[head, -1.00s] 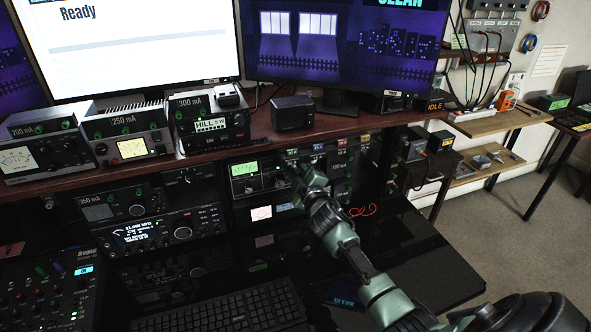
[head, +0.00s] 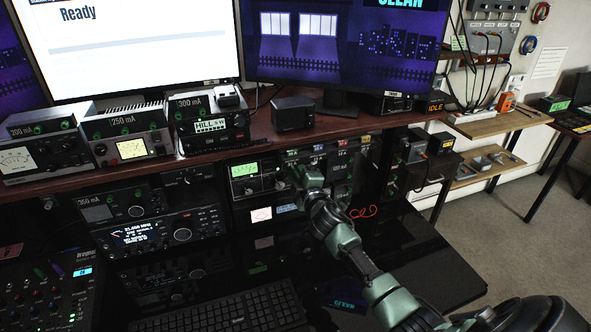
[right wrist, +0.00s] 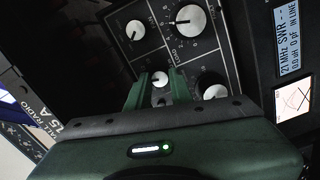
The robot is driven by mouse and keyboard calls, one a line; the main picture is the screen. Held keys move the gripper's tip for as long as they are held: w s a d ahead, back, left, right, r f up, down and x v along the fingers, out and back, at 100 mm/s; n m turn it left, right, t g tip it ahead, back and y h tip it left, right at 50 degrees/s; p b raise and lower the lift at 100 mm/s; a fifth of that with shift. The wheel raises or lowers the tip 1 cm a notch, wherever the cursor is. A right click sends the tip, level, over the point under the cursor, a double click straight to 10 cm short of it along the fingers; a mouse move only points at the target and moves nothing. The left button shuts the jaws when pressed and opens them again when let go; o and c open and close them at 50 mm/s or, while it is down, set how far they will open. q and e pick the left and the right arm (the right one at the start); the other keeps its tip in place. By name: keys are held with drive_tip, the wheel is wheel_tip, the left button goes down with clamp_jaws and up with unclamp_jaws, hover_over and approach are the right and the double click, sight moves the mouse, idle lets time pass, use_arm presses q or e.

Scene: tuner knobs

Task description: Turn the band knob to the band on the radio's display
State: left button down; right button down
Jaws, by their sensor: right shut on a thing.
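The tuner (head: 243,205) sits under the shelf, with a lit green meter and knobs on its black front. My right gripper (head: 294,172) is at its front and hides part of it. In the right wrist view my right gripper's green fingers (right wrist: 159,84) are shut on a small silver-topped knob (right wrist: 160,77); its label is not readable. The tuner's display (right wrist: 291,42) reads 21 MHz there. The radio (head: 180,238) is left of the tuner, and its display (head: 136,234) seems to start with 21 MHz. My left gripper is not in view.
Other tuner knobs crowd the fingers: a large one (right wrist: 191,21), one at upper left (right wrist: 136,30) and one at right (right wrist: 211,87). The shelf edge (head: 330,132) runs above the gripper. A keyboard (head: 230,312) lies below.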

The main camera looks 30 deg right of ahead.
drive_tip(key=c, duration=1.3)
unclamp_jaws()
drive_tip(key=shift+o, duration=0.2)
drive_tip(key=v, duration=0.7)
drive_tip(key=shift+s+b, duration=0.4)
drive_tip(key=shift+a, duration=0.1)
